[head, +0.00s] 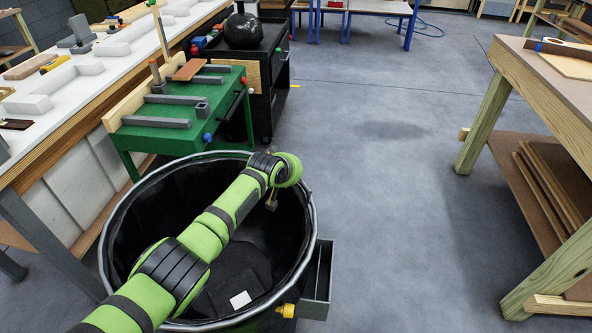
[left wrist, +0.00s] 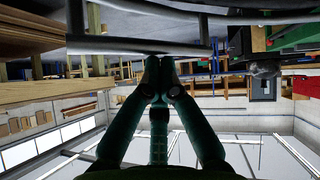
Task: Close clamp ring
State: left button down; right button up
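A large black drum-like vessel stands in front of me, with a grey metal clamp ring (head: 309,240) around its rim in the head view. A yellow fitting (head: 287,310) sits at the ring's near right side. My green left arm reaches across the opening to the far right rim, and its wrist hides the gripper there. In the left wrist view my left gripper (left wrist: 159,62) has its fingertips brought together beside a grey metal bar (left wrist: 190,48). I see nothing clearly held between them and cannot tell if they touch the bar. My right gripper is not in view.
A grey open box (head: 317,280) is beside the drum's right side. A white piece (head: 240,299) lies inside the drum. A green bench (head: 180,137) and black cart (head: 273,80) stand behind. A wooden workbench (head: 520,70) is at right. The floor between is clear.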

pick_arm(q)
jog(key=shift+s+a+f, duration=0.2)
jog(key=shift+s+f, duration=0.05)
jog(key=shift+f, duration=0.3)
jog(key=shift+r+p, duration=0.2)
jog(key=shift+p, duration=0.1)
jog(key=s+a+r+p, duration=0.1)
jog(key=s+r+p, duration=0.5)
jog(key=r, duration=0.5)
jog(key=shift+s+a+r, duration=0.25)
jog(key=shift+s, duration=0.1)
